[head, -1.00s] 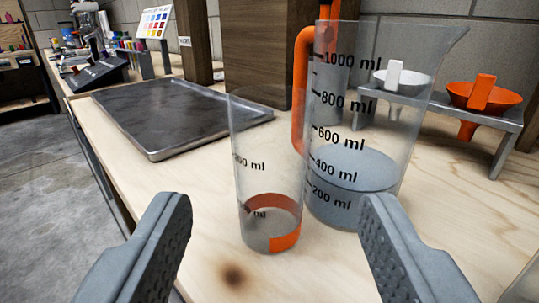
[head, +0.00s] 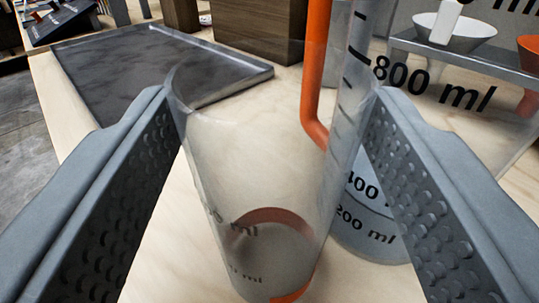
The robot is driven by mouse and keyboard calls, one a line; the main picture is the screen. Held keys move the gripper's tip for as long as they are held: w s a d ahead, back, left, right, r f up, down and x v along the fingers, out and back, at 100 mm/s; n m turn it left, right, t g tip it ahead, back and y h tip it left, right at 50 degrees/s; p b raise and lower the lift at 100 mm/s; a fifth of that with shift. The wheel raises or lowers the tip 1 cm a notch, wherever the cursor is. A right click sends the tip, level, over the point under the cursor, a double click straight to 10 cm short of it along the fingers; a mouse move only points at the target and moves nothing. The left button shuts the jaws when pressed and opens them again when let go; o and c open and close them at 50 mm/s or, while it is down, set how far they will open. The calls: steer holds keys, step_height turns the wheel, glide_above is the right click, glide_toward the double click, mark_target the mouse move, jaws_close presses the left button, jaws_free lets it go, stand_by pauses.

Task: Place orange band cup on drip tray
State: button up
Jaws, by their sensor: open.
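The orange band cup (head: 255,200) is a clear measuring cup with an orange band near its base. It stands upright on the wooden bench, between the fingers of my gripper (head: 272,105). My gripper is open, with one finger on each side of the cup; I cannot tell whether either finger touches it. The drip tray (head: 95,85) is a dark flat metal tray with a raised rim, lying on the bench at the back left. Its bare surface shows no cup on it.
A large clear jug (head: 352,130) with an orange handle and some liquid stands close behind the cup at right. A metal rack (head: 480,62) holds a white funnel (head: 455,28) and an orange one. A wooden block (head: 255,30) stands behind the tray.

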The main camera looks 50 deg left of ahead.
steer(key=shift+w+a, duration=0.15)
steer(key=shift+a, duration=0.05)
steer(key=c, duration=1)
